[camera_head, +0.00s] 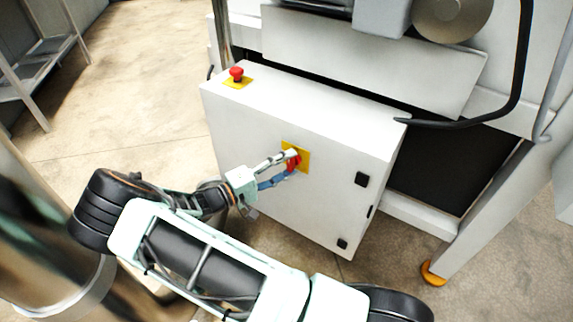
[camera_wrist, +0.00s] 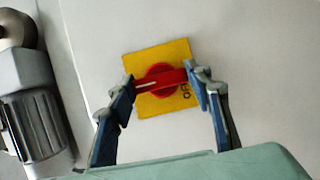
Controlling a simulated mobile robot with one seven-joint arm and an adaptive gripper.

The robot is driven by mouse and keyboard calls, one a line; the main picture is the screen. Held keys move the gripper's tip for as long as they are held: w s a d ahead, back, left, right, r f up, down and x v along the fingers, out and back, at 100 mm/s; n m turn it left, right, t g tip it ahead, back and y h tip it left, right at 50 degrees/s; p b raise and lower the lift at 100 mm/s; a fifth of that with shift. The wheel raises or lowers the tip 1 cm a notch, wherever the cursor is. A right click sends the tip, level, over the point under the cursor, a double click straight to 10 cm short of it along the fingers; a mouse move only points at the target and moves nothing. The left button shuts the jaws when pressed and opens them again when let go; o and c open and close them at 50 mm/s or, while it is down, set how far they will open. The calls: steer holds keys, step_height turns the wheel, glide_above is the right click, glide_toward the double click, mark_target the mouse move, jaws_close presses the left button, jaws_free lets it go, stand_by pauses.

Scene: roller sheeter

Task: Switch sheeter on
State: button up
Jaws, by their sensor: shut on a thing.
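The sheeter's white control cabinet (camera_head: 290,120) stands in the middle of the head view. On its front is a yellow plate (camera_wrist: 180,52) with a red rotary switch (camera_wrist: 161,79); part of the word OFF shows on the plate. In the wrist view the red handle lies nearly level across the plate. My gripper (camera_head: 292,163) is at the switch, with one fingertip at each end of the handle. In the wrist view my gripper (camera_wrist: 162,83) is shut on the handle. In the head view the fingers partly hide the switch.
A red emergency button (camera_head: 236,73) on a yellow base sits on the cabinet's top. Black latches (camera_head: 362,179) are on the cabinet's right side. A black cable (camera_head: 470,123) hangs at the right. A metal rack (camera_head: 40,60) stands at the far left. Floor is clear left of the cabinet.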

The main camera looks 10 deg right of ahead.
steer(key=o, duration=1.2)
steer(key=shift+c, duration=0.2)
steer(key=v, duration=0.7)
steer(key=shift+a, duration=0.25)
steer(key=shift+s+r, duration=0.1)
